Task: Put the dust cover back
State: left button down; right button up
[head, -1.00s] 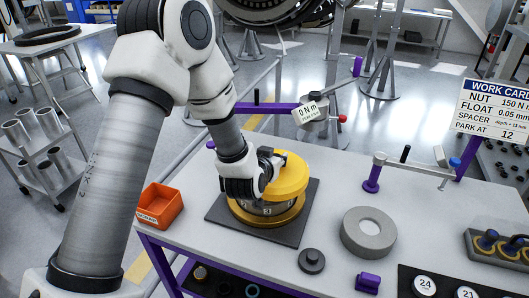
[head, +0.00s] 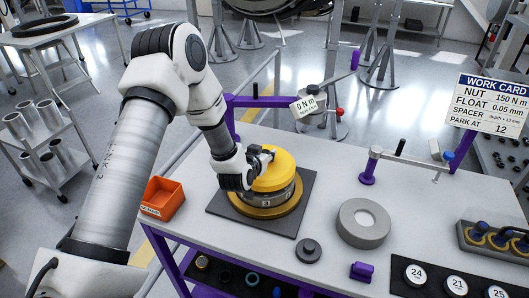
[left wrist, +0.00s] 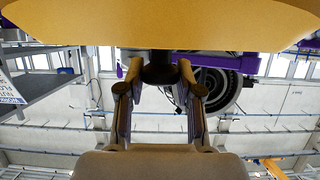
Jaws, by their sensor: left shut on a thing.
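The yellow dust cover (head: 276,175) is over the top of the round metal unit with numbered sides (head: 266,201), roughly level and nearly centred. I cannot tell whether it is fully seated. The unit has a gold base flange and stands on a dark mat (head: 303,205). My left gripper (head: 264,156) is at the top of the cover, coming in from the left. In the left wrist view its two fingers are closed on the cover's dark knob (left wrist: 160,70), with the cover's surface (left wrist: 220,28) across the top. My right gripper is not in view.
An orange bin (head: 163,197) stands left of the mat. A grey ring (head: 363,223) and a dark knobbed disc (head: 307,250) lie to the right and front. A purple-armed torque tool reading 0 Nm (head: 307,105) is behind. Numbered discs (head: 416,274) lie at the front right.

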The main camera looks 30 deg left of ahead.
pick_arm(q)
jog(key=shift+w+f, duration=0.1)
jog(key=shift+f, duration=0.25)
jog(key=c, duration=0.8)
grip_release()
jog(key=shift+r, duration=0.1)
jog(key=shift+o, duration=0.2)
jog(key=shift+r, duration=0.25)
jog(key=shift+r+p, duration=0.65)
jog(key=shift+p, duration=0.1)
jog(key=shift+s+d+f+b, duration=0.1)
jog(key=shift+s+f+b, duration=0.1)
jog(key=shift+s+b, duration=0.55)
jog(key=b+v, duration=0.2)
jog(key=v, duration=0.8)
jog(key=shift+s+r, duration=0.25)
jog(key=shift+r, duration=0.05)
